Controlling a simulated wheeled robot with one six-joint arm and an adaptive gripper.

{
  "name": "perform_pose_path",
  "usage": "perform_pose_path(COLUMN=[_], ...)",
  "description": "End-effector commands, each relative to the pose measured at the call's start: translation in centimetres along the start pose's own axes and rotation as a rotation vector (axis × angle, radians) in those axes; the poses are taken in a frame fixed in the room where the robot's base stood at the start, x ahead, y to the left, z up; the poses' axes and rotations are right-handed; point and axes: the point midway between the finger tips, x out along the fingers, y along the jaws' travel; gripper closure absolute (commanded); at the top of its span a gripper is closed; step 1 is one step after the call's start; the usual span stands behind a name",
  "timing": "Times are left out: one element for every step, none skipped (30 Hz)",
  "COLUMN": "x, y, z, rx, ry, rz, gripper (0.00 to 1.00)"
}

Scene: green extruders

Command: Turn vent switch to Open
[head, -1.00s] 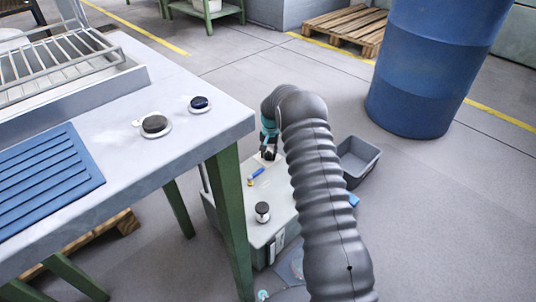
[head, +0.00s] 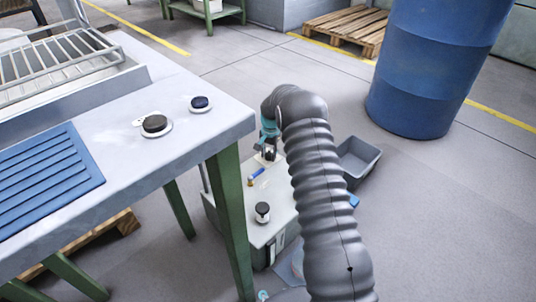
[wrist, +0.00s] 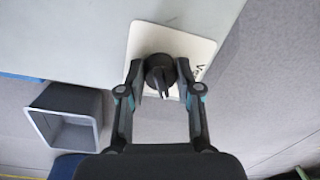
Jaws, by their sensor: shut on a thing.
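The vent switch (wrist: 158,72) is a black round knob with a raised grip bar, on a white plate (wrist: 143,38) with partly hidden lettering starting with "V". In the wrist view my gripper (wrist: 160,78) has one finger on each side of the knob and is shut on it. The knob's bar points roughly down the picture, slightly right. In the head view my gripper (head: 268,148) is at the far end of the grey cabinet top (head: 282,205), mostly behind my arm. There the switch cannot be made out clearly.
A blue-handled valve (head: 257,174) and a black-topped knob (head: 262,210) stand on the cabinet top. A grey bin (head: 358,158) is on the floor beyond, near a blue barrel (head: 420,70). A green-legged table (head: 190,110) with two dark buttons stands at left.

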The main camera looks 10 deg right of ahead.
Motion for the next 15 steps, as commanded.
perform_pose_path(x=[0.11, 0.11, 0.10, 0.10, 0.09, 0.08, 0.08, 0.07, 0.06, 0.06, 0.05, 0.01, -0.06, -0.17, -0.40], y=[0.21, 0.21, 0.19, 0.17, 0.13, 0.08, 0.05, 0.01, -0.02, -0.04, -0.06, -0.07, -0.07, -0.08, -0.08], z=[0.01, 0.01, 0.01, 0.02, 0.03, 0.06, 0.08, 0.09, 0.10, 0.11, 0.11, 0.11, 0.10, 0.10, 0.09], rx=[0.002, 0.002, 0.001, 0.001, 0.000, 0.000, -0.001, -0.001, -0.002, -0.002, -0.002, -0.003, -0.003, -0.003, -0.003], ry=[-0.003, -0.003, -0.003, -0.002, -0.002, -0.002, -0.002, -0.002, -0.001, -0.001, -0.001, -0.001, -0.001, -0.001, 0.000], rz=[0.004, 0.004, 0.003, 0.003, 0.003, 0.003, 0.002, 0.002, 0.002, 0.002, 0.002, 0.001, 0.001, 0.001, 0.001], gripper=[0.61, 0.54, 0.44, 0.41, 0.41, 0.41, 0.41, 0.41, 0.41, 0.41, 0.41, 0.41, 0.41, 0.41, 0.41])
